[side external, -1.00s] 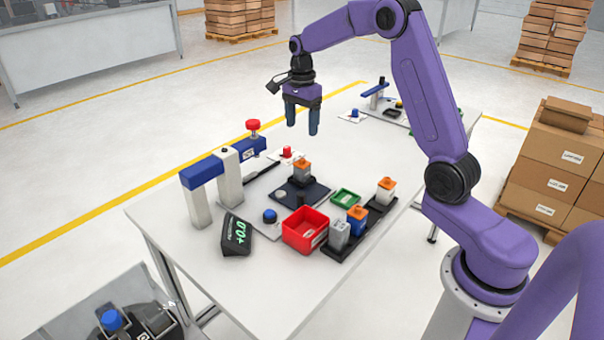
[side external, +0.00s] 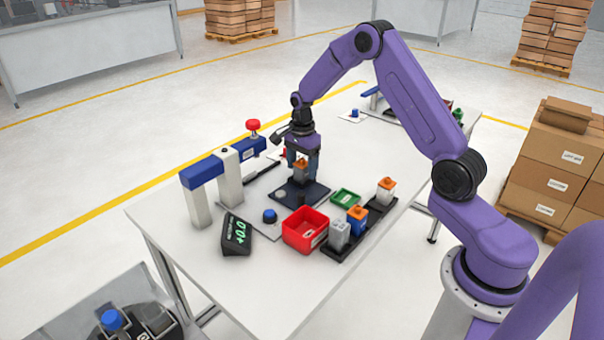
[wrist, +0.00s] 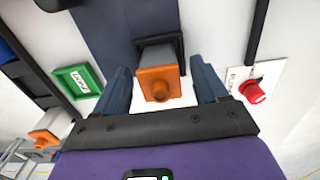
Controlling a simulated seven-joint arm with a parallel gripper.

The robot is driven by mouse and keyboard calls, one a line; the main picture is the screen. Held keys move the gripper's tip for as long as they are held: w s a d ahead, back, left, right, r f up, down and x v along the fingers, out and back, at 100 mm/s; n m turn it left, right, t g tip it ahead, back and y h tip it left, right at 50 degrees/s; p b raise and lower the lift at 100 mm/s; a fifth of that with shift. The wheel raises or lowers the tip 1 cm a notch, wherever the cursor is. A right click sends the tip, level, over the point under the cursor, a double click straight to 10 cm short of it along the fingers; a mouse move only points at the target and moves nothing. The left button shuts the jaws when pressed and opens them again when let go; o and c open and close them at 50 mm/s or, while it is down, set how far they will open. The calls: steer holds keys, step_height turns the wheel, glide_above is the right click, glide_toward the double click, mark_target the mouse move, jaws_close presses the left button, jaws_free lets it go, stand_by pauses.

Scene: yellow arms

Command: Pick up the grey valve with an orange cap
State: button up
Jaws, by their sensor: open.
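The grey valve with an orange cap (side external: 301,171) stands upright on a dark pad (side external: 315,193) on the table. In the wrist view its orange cap (wrist: 158,84) faces the camera, with its grey body beyond. My gripper (side external: 302,176) is open and pointing down over it, one finger on each side. In the wrist view my gripper's blue fingers (wrist: 160,72) flank the valve with a visible gap on both sides.
A black rack (side external: 375,208) holds a white valve with an orange cap (side external: 386,187), a blue one (side external: 357,220) and a grey block (side external: 339,235). A red bin (side external: 298,233), green tray (side external: 345,198), blue-topped press (side external: 205,172) and display (side external: 237,235) stand nearby.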

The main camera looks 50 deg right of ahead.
steer(key=shift+f, duration=0.6)
steer(key=c, duration=1.2)
steer(key=shift+r, duration=0.15)
